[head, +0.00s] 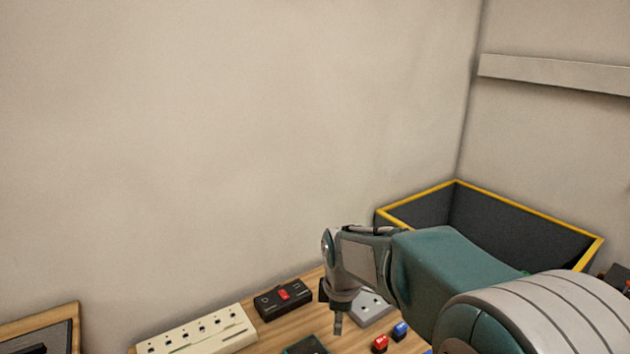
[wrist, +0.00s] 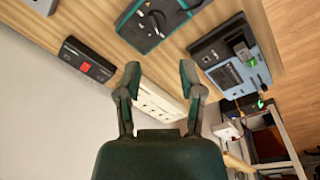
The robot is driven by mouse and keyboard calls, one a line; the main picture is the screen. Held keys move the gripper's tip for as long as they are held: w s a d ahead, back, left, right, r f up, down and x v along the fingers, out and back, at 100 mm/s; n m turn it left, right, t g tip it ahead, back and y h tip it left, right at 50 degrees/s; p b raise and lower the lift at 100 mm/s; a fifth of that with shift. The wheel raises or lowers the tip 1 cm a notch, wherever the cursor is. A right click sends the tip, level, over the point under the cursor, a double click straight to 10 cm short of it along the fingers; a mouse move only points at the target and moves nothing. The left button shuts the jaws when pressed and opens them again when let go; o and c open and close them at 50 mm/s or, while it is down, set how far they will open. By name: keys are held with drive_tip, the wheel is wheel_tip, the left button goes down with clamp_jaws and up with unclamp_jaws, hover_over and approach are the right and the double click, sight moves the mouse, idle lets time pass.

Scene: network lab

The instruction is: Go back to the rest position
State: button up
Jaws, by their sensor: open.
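My gripper (wrist: 160,80) is open in the wrist view, with its two fingers spread and nothing between the fingertips. It hangs over the wooden table (wrist: 182,45), and a white power strip (wrist: 158,102) shows behind the fingers. In the head view my arm reaches in from the lower right, and the gripper (head: 338,322) points down above the table; its fingers are small there and partly cut off from clear sight.
A black box with a red switch (head: 283,298), a cream power strip (head: 200,335) and a grey socket block (head: 371,308) lie on the table. Red (head: 380,343) and blue (head: 400,330) small parts lie near my arm. A dark bin with yellow rim (head: 455,182) stands behind.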

drive_tip(key=s+d+r+m+t, duration=0.1)
drive_tip(key=s+d+r+m, duration=0.2)
drive_tip(key=s+m, duration=0.2)
drive_tip(key=s+d+r+m+t, duration=0.2)
drive_tip(key=s+m, duration=0.4)
drive_tip(key=s, duration=0.4)
drive_tip(key=s+d+r+m+t, duration=0.1)
drive_tip(key=s+d+r+m, duration=0.3)
drive_tip(key=s, duration=0.3)
drive_tip(key=shift+s+d+m, duration=0.15)
drive_tip(key=shift+d+m, duration=0.65)
drive_tip(key=shift+d, duration=0.1)
